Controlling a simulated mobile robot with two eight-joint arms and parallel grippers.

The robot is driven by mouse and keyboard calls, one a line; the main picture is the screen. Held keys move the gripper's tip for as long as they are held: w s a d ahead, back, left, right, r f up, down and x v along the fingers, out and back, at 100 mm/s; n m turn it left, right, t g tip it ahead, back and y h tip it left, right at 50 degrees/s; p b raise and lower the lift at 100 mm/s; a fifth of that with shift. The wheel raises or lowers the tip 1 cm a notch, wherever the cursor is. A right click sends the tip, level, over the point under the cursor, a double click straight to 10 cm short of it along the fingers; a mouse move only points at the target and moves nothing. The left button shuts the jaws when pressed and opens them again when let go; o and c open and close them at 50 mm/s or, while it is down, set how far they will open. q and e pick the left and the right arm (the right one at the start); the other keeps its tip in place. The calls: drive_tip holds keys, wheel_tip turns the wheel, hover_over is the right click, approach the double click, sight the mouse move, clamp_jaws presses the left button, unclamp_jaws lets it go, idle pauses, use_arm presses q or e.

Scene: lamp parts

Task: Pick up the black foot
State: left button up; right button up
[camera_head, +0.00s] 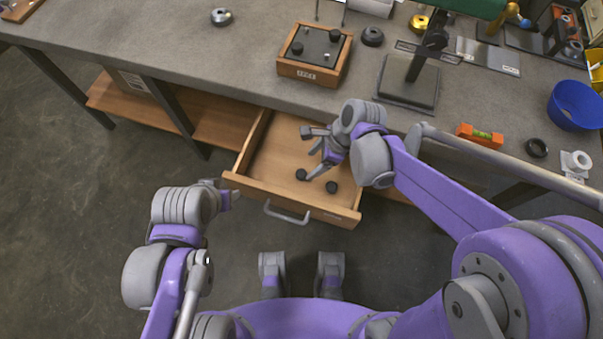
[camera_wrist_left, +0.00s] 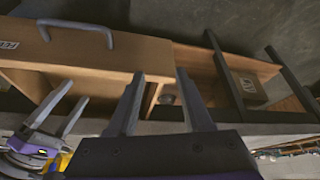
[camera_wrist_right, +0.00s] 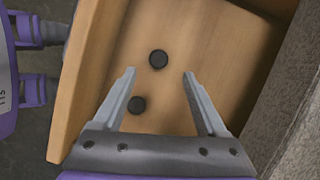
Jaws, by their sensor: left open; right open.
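Two small round black feet lie apart on the floor of the open wooden drawer (camera_head: 285,140). One black foot (camera_head: 301,175) is close to a finger of my right gripper (camera_head: 315,160), and the other foot (camera_head: 331,187) is nearer the drawer's front right. In the right wrist view, one foot (camera_wrist_right: 158,58) shows between the open fingertips and slightly beyond them. The other foot (camera_wrist_right: 136,104) shows beside the left finger's inner side. My right gripper is open and empty over the drawer. My left gripper (camera_wrist_left: 160,74) is open and empty by the drawer's left front corner.
On the grey bench (camera_head: 130,45), a wooden block (camera_head: 310,71) bears a dark plate with black round pieces. A lamp stand base (camera_head: 408,85), an orange level (camera_head: 480,135) and a blue bowl (camera_head: 575,105) stand to its right. A wooden shelf (camera_head: 190,118) lies under the bench.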

sight(302, 174)
drive_tip(key=b+x, duration=0.1)
drive_tip(key=x, duration=0.5)
drive_tip(key=shift+s+a+f, duration=0.1)
drive_tip(key=shift+a+f, duration=0.05)
drive_tip(key=shift+f, duration=0.25)
drive_tip(key=shift+c, duration=0.2)
clamp_jaws()
